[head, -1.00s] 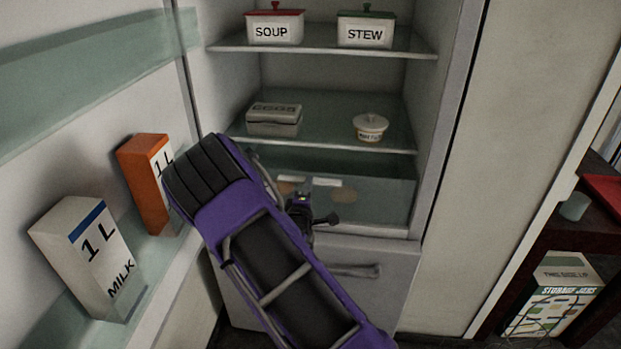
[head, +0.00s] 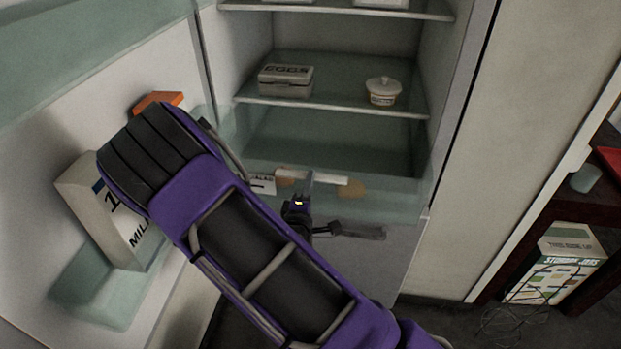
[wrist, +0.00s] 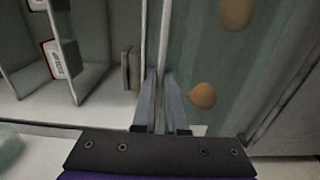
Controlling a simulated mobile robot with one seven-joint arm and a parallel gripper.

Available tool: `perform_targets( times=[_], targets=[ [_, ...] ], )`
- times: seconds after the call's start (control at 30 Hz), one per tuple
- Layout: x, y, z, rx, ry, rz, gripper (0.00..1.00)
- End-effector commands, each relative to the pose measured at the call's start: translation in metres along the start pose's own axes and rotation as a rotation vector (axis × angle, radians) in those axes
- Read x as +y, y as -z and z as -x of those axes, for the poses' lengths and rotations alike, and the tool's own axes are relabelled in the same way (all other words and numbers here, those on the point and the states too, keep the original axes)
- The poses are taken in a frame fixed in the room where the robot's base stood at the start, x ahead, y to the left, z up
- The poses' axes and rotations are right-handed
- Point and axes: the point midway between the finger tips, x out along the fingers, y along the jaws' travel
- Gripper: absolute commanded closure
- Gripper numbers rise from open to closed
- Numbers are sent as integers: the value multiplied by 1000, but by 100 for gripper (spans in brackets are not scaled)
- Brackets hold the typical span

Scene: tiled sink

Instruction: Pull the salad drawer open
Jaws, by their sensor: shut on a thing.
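The salad drawer (head: 400,200) is a clear greenish bin under the lowest glass shelf of the fridge. It stands partly out, with its open top showing behind the front wall. A partly hidden label (head: 262,184) is on its front. Brownish round items (head: 352,188) show through it, and one also shows in the wrist view (wrist: 201,96). My gripper (head: 309,180) is shut on the drawer's front edge. In the wrist view the fingers of my gripper (wrist: 160,75) close on the thin pale rim. My arm hides the drawer's left part.
An egg box (head: 285,80) and a lidded tub (head: 383,91) sit on the shelf above. Milk (head: 105,205) and an orange carton (head: 158,101) stand in the door at left, close to my arm. A dark rack with a storage-jars box (head: 555,262) is at right.

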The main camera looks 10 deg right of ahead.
Motion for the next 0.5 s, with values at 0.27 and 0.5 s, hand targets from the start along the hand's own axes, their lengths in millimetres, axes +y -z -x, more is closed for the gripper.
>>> perform_targets(
  times=[0.27, 0.5],
  targets=[
    [0, 0, 0, 0, 0, -1, 85],
    [0, 0, 0, 0, 0, -1, 60]
  ],
)
